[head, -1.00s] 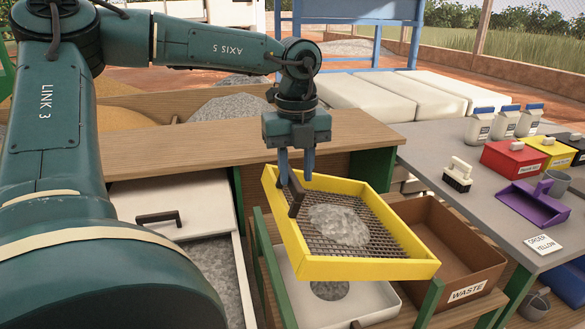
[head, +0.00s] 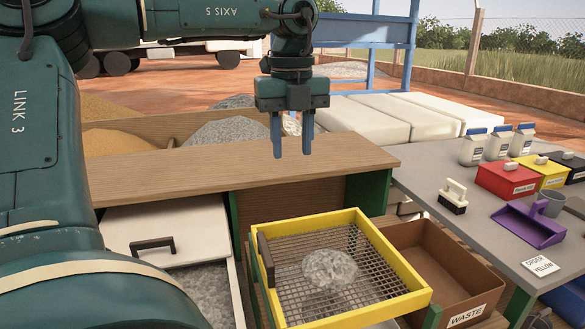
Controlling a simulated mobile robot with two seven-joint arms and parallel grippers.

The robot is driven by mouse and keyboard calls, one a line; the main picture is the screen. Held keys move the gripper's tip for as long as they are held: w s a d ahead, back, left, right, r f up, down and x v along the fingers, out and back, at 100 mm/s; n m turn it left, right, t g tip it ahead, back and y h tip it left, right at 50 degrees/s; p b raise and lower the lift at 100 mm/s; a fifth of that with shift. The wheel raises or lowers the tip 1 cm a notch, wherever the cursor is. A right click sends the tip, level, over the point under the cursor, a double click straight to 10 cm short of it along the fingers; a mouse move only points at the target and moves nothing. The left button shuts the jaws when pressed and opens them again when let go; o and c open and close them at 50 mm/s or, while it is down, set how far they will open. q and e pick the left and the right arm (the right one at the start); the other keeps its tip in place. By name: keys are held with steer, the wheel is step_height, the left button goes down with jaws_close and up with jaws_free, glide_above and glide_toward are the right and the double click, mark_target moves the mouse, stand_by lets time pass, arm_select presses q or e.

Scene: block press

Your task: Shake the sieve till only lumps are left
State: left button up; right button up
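The yellow-framed sieve (head: 397,262) rests on a wooden and green stand at the lower middle. A rounded heap of grey material (head: 330,269) lies on its mesh. Whether the heap is all lumps I cannot tell. The sieve's dark handle (head: 266,256) is on its left side. My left gripper (head: 292,146) hangs empty above and behind the sieve, clear of the handle, fingers pointing down with a gap between them. The tray under the sieve is mostly hidden. My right gripper is not in view.
A brown waste bin (head: 437,258) stands right of the sieve. A grey table (head: 430,165) holds a brush (head: 453,196), a purple dustpan (head: 528,224), an order card (head: 541,266) and coloured boxes. A wooden board (head: 235,165) lies behind the sieve. A white lid with a handle (head: 172,235) is at left.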

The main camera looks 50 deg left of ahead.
arm_select(q)
step_height(320, 180, up, 2)
steer(key=shift+r, duration=0.2)
stand_by(0.6)
